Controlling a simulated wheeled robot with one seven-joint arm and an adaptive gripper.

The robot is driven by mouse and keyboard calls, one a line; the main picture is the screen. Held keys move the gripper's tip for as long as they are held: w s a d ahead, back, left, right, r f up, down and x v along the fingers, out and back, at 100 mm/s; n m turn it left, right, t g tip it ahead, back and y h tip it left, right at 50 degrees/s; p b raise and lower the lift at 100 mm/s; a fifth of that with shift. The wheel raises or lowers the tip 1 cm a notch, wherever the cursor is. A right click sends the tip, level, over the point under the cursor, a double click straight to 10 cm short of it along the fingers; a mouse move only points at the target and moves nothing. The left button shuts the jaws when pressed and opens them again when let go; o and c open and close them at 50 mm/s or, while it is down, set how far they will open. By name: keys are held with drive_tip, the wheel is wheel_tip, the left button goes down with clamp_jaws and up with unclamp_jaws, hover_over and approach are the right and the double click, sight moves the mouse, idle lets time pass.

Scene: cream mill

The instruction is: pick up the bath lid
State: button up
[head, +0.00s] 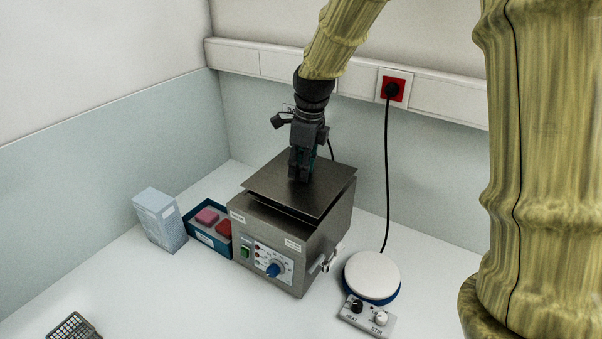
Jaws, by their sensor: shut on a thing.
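The bath lid (273,191) is a flat dark-grey metal plate over the top of the water bath (272,228), a steel box with a blue dial and a green switch on its front. The lid looks slightly raised, with a dark gap between its edge and the bath. My gripper (300,177) points down at the middle of the lid and is shut on it. The grasped part is hidden behind the fingers.
A blue tray (199,236) with pink and red blocks and a pale blue box (160,219) stand left of the bath. A hotplate stirrer (372,273) stands close on the right, its cable rising to a red socket (394,88). A dark rack (74,327) lies front left.

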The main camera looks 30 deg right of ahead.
drive_tip(key=b, duration=0.3)
approach(309, 214)
drive_tip(key=f, duration=0.1)
drive_tip(key=w+f, duration=0.1)
drive_tip(key=f, duration=0.1)
drive_tip(key=w+f, duration=0.1)
drive_tip(key=f, duration=0.1)
drive_tip(key=shift+w+a, duration=0.1)
drive_tip(key=shift+a, duration=0.05)
drive_tip(key=shift+s+a+p, duration=0.3)
drive_tip(key=shift+s+p, duration=0.35)
drive_tip(key=shift+p, duration=0.05)
drive_tip(key=shift+s+r+p, duration=0.2)
drive_tip(key=shift+p, duration=0.15)
drive_tip(key=shift+r+p, duration=0.7)
drive_tip(key=shift+p, duration=0.2)
